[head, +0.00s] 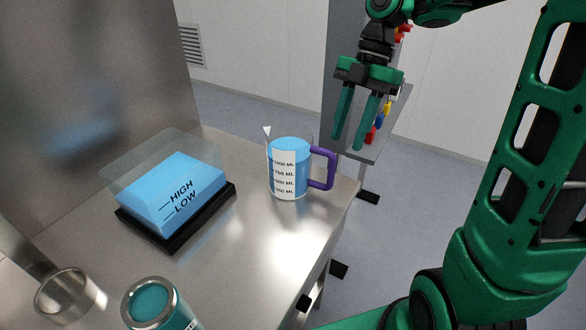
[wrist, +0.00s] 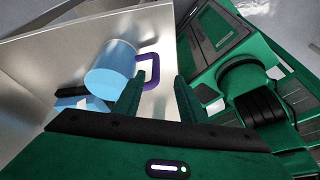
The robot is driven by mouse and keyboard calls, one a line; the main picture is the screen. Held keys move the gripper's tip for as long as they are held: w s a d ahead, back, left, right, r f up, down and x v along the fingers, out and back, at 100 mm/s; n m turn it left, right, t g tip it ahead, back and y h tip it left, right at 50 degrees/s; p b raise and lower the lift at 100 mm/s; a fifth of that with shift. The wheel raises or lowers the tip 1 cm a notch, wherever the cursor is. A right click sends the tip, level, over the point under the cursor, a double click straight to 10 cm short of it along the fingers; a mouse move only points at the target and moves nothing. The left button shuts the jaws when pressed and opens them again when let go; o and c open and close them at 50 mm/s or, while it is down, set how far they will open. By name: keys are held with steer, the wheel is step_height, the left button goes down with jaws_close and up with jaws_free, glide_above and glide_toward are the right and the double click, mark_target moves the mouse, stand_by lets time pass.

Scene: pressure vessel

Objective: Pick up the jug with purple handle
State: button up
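The jug (head: 291,168) is clear with blue liquid, a white measuring scale and a purple handle (head: 325,168) on its right side. It stands upright on the metal table near its right edge. In the wrist view the jug (wrist: 112,66) lies ahead and to the left, with the purple handle (wrist: 148,72) nearest the fingertips. My gripper (head: 348,143) is open and empty, above and to the right of the handle in the head view. In the wrist view its fingers (wrist: 158,84) are spread apart, with nothing between them. The gripper looks apart from the handle.
A clear tank (head: 170,190) of blue liquid marked HIGH and LOW sits left of the jug on a black base. A teal container (head: 160,305) and a metal ring-shaped vessel (head: 70,297) are at the front. The metal table (head: 250,255) is bare before the jug.

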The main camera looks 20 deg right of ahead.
mark_target(331, 173)
steer(key=a+f, duration=0.1)
steer(key=f, duration=0.2)
steer(key=s+a+f+n, duration=0.1)
steer(key=f, duration=0.2)
steer(key=a+f+n, duration=0.1)
steer(key=a+f, duration=0.1)
steer(key=f, duration=0.2)
steer(key=shift+s, duration=0.35)
steer(key=shift+r, duration=0.1)
jaws_close()
